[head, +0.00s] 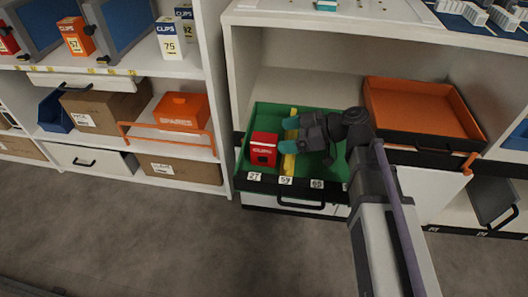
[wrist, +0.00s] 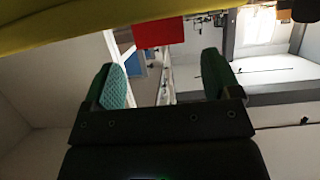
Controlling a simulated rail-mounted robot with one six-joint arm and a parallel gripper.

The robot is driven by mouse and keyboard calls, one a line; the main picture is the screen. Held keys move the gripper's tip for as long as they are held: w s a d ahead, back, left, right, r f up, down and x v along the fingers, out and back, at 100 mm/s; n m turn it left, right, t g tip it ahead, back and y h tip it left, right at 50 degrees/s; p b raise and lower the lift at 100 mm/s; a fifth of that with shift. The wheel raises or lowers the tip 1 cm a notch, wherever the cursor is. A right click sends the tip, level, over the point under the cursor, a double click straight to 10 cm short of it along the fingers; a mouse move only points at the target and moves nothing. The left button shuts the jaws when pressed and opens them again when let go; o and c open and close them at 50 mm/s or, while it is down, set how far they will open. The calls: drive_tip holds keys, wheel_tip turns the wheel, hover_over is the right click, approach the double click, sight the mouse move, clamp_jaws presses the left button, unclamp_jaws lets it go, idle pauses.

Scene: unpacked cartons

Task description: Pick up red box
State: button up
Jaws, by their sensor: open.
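The red box (head: 263,149) with a "CLIPS" label sits in the front left part of a green-lined drawer (head: 251,179). A yellow divider (head: 288,164) stands just right of it. My gripper (head: 290,134) is at the divider, to the right of the box and apart from it, with its teal fingertips pointing left. In the wrist view my gripper (wrist: 158,85) shows its two green pads spread apart with nothing between them. The red box (wrist: 158,33) shows there beyond the fingertips, partly cut off by the yellow divider (wrist: 80,22) along the top.
An orange tray (head: 415,107) stands right of the drawer. A shelf wall (head: 218,90) rises at the drawer's left. Left shelves hold an orange box (head: 181,110) and cartons. The floor (head: 180,235) in front is clear.

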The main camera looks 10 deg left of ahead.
sight(268, 139)
drive_tip(key=b+x, duration=0.2)
drive_tip(key=x, duration=0.3)
drive_tip(key=shift+s+f, duration=0.1)
drive_tip(key=shift+f, duration=0.05)
drive_tip(key=shift+c, duration=0.5)
drive_tip(key=c, duration=0.9)
drive_tip(key=shift+c, duration=0.2)
wheel_tip(268, 139, up, 10)
drive_tip(key=p, duration=1)
